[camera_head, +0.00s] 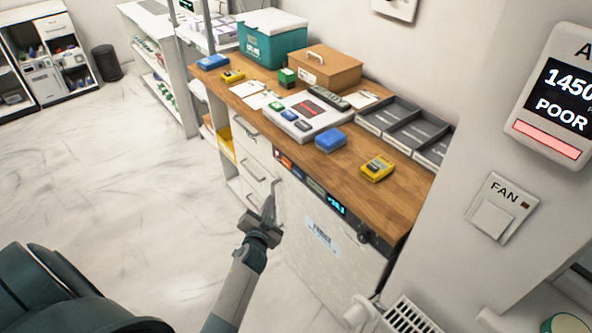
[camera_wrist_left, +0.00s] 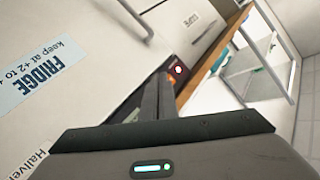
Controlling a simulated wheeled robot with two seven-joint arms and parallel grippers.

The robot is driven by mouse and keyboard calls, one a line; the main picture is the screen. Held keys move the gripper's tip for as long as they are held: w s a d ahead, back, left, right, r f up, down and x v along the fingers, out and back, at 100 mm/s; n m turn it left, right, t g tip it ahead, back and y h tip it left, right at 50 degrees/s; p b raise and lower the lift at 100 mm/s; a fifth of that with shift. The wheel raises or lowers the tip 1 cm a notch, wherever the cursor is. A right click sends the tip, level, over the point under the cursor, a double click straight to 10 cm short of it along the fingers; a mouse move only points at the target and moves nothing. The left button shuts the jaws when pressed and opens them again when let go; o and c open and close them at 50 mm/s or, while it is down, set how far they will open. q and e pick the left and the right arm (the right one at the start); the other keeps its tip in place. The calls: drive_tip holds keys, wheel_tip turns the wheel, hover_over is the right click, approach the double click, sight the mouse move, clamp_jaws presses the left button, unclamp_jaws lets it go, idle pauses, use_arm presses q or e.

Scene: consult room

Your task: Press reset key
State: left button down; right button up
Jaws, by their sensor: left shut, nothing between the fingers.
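The fridge (camera_head: 322,240) stands under the wooden counter, with a dark control strip along its top edge. The strip carries a blue lit display (camera_head: 336,205) and, at its left end, a small orange-red part (camera_head: 284,159). In the left wrist view a round red key with a pale ring (camera_wrist_left: 179,70) shows on the dark panel. I cannot read any reset label. My left gripper (camera_head: 271,188) is shut and empty in front of the fridge's upper left. In the wrist view its fingertips (camera_wrist_left: 158,78) appear just beside the red key; contact cannot be told. My right gripper is not in view.
The counter (camera_head: 350,160) holds a yellow device (camera_head: 377,168), a blue box (camera_head: 330,139) and grey trays (camera_head: 405,125). Drawers with handles (camera_head: 250,165) adjoin the fridge. A wall panel with a FAN switch (camera_head: 502,208) is at right. The floor at left is clear.

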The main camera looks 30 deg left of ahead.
sight(298, 173)
use_arm(q)
drive_tip(key=r, duration=0.1)
drive_tip(key=w+a+r, duration=0.1)
drive_tip(key=r, duration=0.1)
drive_tip(key=shift+a, duration=0.2)
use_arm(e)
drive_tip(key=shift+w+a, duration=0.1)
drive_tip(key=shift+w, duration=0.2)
use_arm(q)
drive_tip(key=shift+w, duration=0.1)
